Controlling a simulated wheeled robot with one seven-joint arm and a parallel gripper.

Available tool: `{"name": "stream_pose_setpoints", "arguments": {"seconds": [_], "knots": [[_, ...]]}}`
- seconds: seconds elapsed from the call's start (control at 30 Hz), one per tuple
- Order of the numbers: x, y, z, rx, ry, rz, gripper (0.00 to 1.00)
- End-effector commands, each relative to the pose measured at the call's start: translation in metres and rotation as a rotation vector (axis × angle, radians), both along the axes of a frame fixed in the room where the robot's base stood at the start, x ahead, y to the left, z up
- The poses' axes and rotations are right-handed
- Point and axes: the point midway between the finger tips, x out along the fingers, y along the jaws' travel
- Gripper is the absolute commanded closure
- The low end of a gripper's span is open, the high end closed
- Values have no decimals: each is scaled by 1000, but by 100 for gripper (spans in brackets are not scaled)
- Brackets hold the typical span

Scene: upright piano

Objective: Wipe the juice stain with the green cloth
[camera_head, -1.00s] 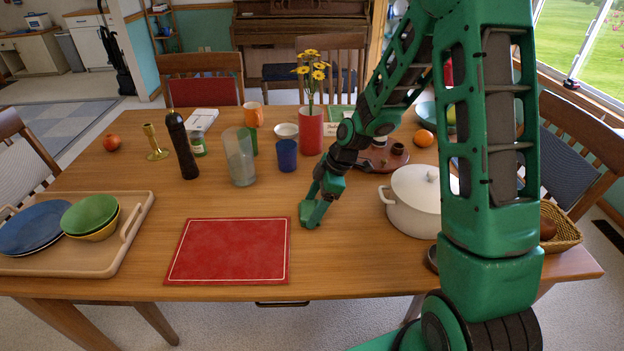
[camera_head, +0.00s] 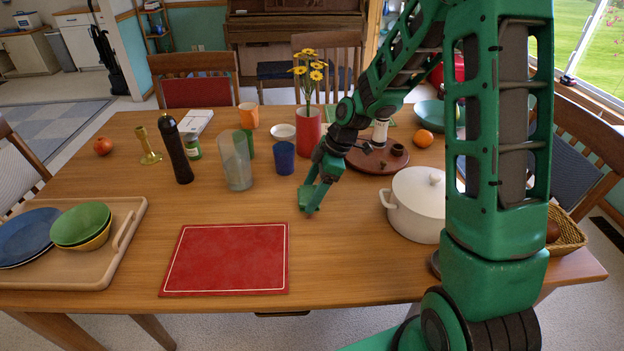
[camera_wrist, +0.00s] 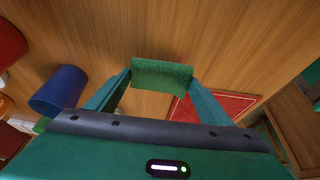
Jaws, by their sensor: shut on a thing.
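My gripper (camera_head: 313,192) is low over the bare wood between the red placemat and the white pot. In the wrist view my gripper (camera_wrist: 160,88) is shut on the green cloth (camera_wrist: 162,73), which spans between the two fingertips. In the head view the cloth is a small green patch (camera_head: 306,197) at the fingertips. I cannot tell whether it touches the table. I see no juice stain in either view; the cloth and gripper may hide it.
The red placemat (camera_head: 227,259) lies front left of the gripper. The blue cup (camera_head: 285,158), red vase (camera_head: 308,130) and glass (camera_head: 236,160) stand behind it. The white pot (camera_head: 416,205) is to the right. A tray with bowls (camera_head: 119,222) is at far left.

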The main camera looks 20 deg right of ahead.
Motion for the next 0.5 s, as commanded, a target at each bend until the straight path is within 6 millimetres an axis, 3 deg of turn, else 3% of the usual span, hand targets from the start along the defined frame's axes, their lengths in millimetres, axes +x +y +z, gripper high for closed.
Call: {"name": "stream_pose_setpoints", "arguments": {"seconds": [0.5], "knots": [[0,9,40,0,0,12,44]]}}
